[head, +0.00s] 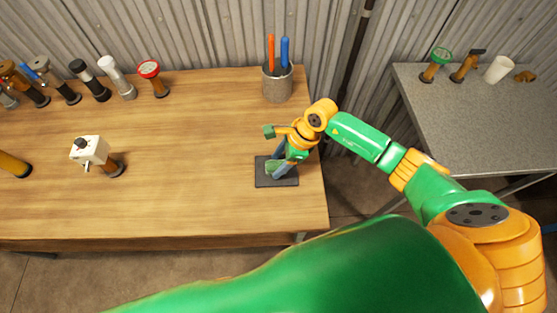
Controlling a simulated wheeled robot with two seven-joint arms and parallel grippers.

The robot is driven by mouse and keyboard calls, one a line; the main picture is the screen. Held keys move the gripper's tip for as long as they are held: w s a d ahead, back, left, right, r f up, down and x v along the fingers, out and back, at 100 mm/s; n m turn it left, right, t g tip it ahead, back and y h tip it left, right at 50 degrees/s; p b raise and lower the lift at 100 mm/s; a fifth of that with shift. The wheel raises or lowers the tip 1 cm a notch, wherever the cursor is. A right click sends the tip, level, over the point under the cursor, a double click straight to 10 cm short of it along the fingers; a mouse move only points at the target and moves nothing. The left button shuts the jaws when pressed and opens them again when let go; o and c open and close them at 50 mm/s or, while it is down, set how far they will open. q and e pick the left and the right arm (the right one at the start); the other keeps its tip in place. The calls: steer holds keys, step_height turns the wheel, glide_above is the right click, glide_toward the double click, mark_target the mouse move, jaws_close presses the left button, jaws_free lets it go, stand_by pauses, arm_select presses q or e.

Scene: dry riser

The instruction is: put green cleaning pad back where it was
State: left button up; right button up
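A small green pad (273,167) shows low at the dark square mat (277,182) near the right end of the wooden table. My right gripper (281,167) points down over this mat, with its grey-blue finger parts right beside the pad. I cannot tell whether the fingers are closed on the pad or only touch it, because the hand hides part of it. My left gripper is not in view.
A grey cup (277,86) with an orange and a blue tool stands behind the mat. Several upright fittings line the table's back left. A white box-topped fitting (90,151) stands at left. A grey side table (480,120) holds a white cup (499,69). The table's middle is clear.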

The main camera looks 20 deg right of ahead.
steer(key=shift+o, duration=0.5)
steer(key=shift+r, duration=0.15)
steer(key=b+v, duration=0.2)
steer(key=v, duration=1)
steer(key=shift+s, duration=0.1)
